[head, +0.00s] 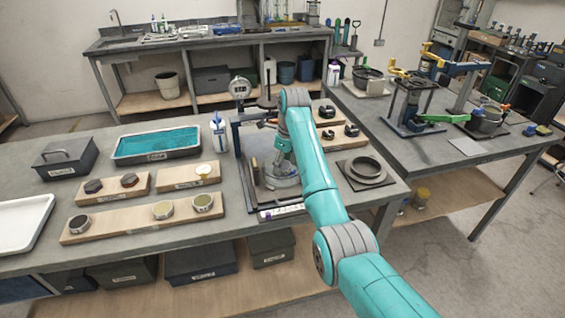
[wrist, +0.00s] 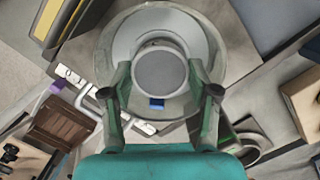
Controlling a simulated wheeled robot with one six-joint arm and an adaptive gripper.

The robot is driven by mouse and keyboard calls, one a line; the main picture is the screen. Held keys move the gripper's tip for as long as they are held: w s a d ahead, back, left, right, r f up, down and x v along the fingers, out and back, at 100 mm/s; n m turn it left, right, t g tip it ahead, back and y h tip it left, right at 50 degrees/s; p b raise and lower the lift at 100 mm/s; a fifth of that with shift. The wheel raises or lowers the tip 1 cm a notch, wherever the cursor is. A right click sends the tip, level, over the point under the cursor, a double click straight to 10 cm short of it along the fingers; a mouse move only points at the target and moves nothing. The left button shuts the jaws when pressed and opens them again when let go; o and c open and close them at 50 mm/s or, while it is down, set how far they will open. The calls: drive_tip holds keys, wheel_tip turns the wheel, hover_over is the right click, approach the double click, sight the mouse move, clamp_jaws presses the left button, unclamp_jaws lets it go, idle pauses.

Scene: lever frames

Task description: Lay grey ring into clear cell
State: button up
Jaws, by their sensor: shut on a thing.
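My gripper (wrist: 160,76) is shut on the grey ring (wrist: 160,45), with one finger on each side of it. The ring's pale rim surrounds a darker grey round middle; I cannot tell whether that is a face or what lies below it. The clear cell (wrist: 218,42), a round see-through dish, is around and beneath the ring in the wrist view. In the head view the clear cell (head: 284,182) stands on the base of the lever frame (head: 241,140), and my arm hides the ring and fingertips. I cannot tell whether the ring touches the cell.
A dial gauge (head: 240,88) tops the lever frame's post, close to my arm. A dark ring on a square plate (head: 366,170) sits to the right. A white bottle (head: 218,134), a teal-filled tray (head: 157,145) and wooden boards with round pieces (head: 145,216) stand left.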

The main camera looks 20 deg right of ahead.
drive_tip(key=o, duration=1.4)
drive_tip(key=shift+c, duration=0.2)
